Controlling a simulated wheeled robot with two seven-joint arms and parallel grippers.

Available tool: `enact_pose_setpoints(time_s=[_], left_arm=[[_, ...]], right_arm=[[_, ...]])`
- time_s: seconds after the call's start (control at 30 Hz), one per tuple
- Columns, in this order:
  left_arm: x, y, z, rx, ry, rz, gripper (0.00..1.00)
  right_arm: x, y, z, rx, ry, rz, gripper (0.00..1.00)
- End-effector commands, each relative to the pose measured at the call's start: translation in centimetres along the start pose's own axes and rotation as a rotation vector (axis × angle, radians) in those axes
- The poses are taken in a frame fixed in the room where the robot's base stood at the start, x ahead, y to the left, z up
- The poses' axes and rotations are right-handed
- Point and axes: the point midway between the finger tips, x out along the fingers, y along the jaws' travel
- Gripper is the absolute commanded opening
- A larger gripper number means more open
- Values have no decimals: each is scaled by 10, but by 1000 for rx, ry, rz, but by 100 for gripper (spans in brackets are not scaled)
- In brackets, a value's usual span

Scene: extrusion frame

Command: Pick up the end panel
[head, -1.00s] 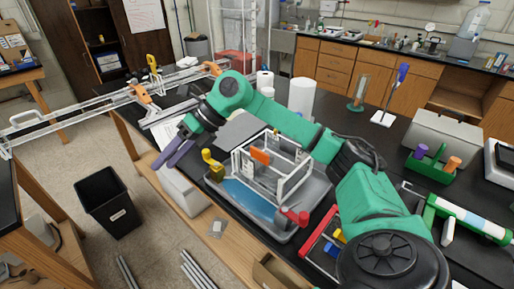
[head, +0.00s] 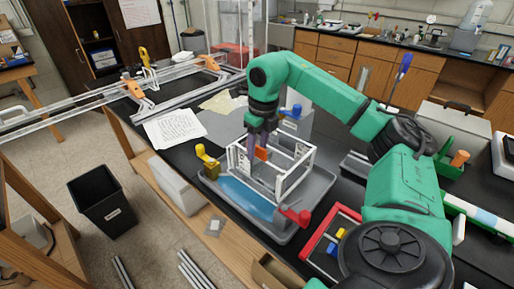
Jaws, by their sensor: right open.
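A white open extrusion frame (head: 297,176) stands in a grey tray (head: 322,190) on the black bench. A pale upright piece (head: 240,160) at the frame's left end looks like the end panel, partly hidden by my gripper; I cannot tell its outline. An orange part (head: 261,153) shows beside it. My right gripper (head: 257,150) points down at the frame's left end, with purple-grey fingers close to the pale piece. It is open; whether the fingers straddle or touch the piece cannot be told. My left gripper is not in view.
A yellow clamp (head: 206,160) and a red clamp (head: 297,216) stand at the tray's edges. A blue sheet (head: 245,197) lies in the tray. Paper (head: 174,128) lies left behind it. A red-edged tray (head: 327,246) is at front right.

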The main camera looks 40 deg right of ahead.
Motion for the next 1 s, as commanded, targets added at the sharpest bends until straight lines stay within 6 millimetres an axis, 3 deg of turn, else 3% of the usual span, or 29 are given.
enact_pose_setpoints(time_s=[0.1,0.27,0.4,1.0], left_arm=[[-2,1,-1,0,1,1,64],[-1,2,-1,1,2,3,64],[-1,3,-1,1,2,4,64],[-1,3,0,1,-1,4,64]], right_arm=[[11,0,0,0,0,1,48],[12,0,0,0,-1,1,48],[11,0,0,0,-2,1,0],[11,0,0,0,-3,1,0]])
